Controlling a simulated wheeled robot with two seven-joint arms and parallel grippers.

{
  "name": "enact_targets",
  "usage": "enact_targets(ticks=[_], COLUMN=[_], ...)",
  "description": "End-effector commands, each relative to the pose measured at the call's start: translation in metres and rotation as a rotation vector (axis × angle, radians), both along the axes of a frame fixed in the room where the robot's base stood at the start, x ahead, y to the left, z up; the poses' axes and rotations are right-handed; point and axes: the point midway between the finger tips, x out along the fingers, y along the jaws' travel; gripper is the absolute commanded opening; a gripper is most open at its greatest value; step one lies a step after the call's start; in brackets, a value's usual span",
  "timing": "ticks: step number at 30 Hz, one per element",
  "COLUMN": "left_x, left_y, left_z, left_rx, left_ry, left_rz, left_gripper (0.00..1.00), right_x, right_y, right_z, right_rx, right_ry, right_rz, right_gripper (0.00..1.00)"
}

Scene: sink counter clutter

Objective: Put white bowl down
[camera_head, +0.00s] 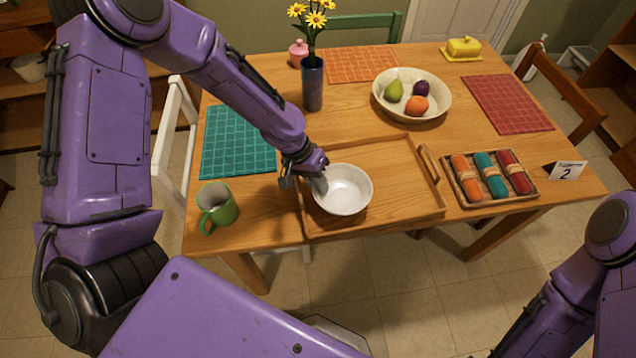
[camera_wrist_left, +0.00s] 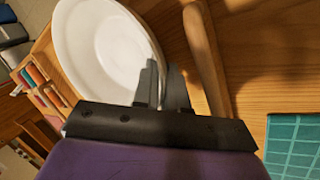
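The white bowl (camera_head: 343,189) is at the left front part of the wooden tray (camera_head: 375,157), upright or nearly so. I cannot tell whether its base touches the tray. My left gripper (camera_head: 318,182) is at the bowl's left rim. In the left wrist view, the fingers of my left gripper (camera_wrist_left: 163,85) are close together on either side of the rim of the white bowl (camera_wrist_left: 100,45), shut on its wall. The tray's edge (camera_wrist_left: 205,60) runs beside the fingers there. My right arm shows at the lower right of the head view; its gripper is out of view.
A green mug (camera_head: 217,207) and a teal mat (camera_head: 237,142) lie left of the tray. A dark vase of yellow flowers (camera_head: 313,85) and a fruit bowl (camera_head: 436,110) stand behind it. A box of rolled cloths (camera_head: 457,193) and a number card (camera_head: 566,170) are at right. The tray's right half is empty.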

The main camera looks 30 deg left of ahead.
Motion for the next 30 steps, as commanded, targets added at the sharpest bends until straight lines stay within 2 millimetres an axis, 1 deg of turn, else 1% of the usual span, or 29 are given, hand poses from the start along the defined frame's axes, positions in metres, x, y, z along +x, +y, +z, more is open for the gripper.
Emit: enact_targets(ticks=[1, 2, 3, 10, 14, 17, 21, 24, 27, 30], left_x=[0.000, 0.000, 0.000, 0.000, 0.001, 0.000, -0.001, -0.001, -0.002, -0.003], left_y=[0.000, 0.000, 0.000, 0.000, 0.003, 0.011, 0.027, 0.036, 0.043, 0.048], left_z=[0.000, 0.000, 0.000, 0.000, 0.010, 0.029, 0.064, 0.086, 0.101, 0.110], left_rx=[0.000, 0.000, 0.000, 0.000, 0.000, 0.000, -0.001, 0.000, 0.000, 0.000], left_ry=[0.000, 0.000, 0.000, 0.000, -0.003, -0.005, -0.006, -0.006, -0.003, -0.002], left_rz=[0.000, 0.000, 0.000, 0.000, 0.000, 0.000, 0.001, 0.001, 0.000, 0.001], left_gripper=[0.25, 0.35, 0.38, 0.38, 0.38, 0.38, 0.38, 0.38, 0.38, 0.38], right_x=[0.000, 0.000, 0.000, 0.000, 0.000, 0.000, 0.000, 0.000, 0.000, 0.000], right_y=[0.000, 0.000, 0.000, 0.000, 0.000, 0.000, 0.000, 0.000, 0.000, 0.000], right_z=[0.000, 0.000, 0.000, 0.000, 0.001, 0.000, 0.001, 0.001, 0.001, 0.001], right_rx=[0.000, 0.000, 0.000, 0.000, 0.000, 0.000, 0.000, 0.000, 0.000, 0.000], right_ry=[0.000, 0.000, 0.000, 0.000, 0.000, 0.000, 0.000, 0.000, 0.000, 0.000], right_rz=[0.000, 0.000, 0.000, 0.000, 0.000, 0.000, 0.000, 0.000, 0.000, 0.000], right_gripper=[0.43, 0.43, 0.43, 0.43, 0.43, 0.43, 0.43, 0.43, 0.43, 0.43])
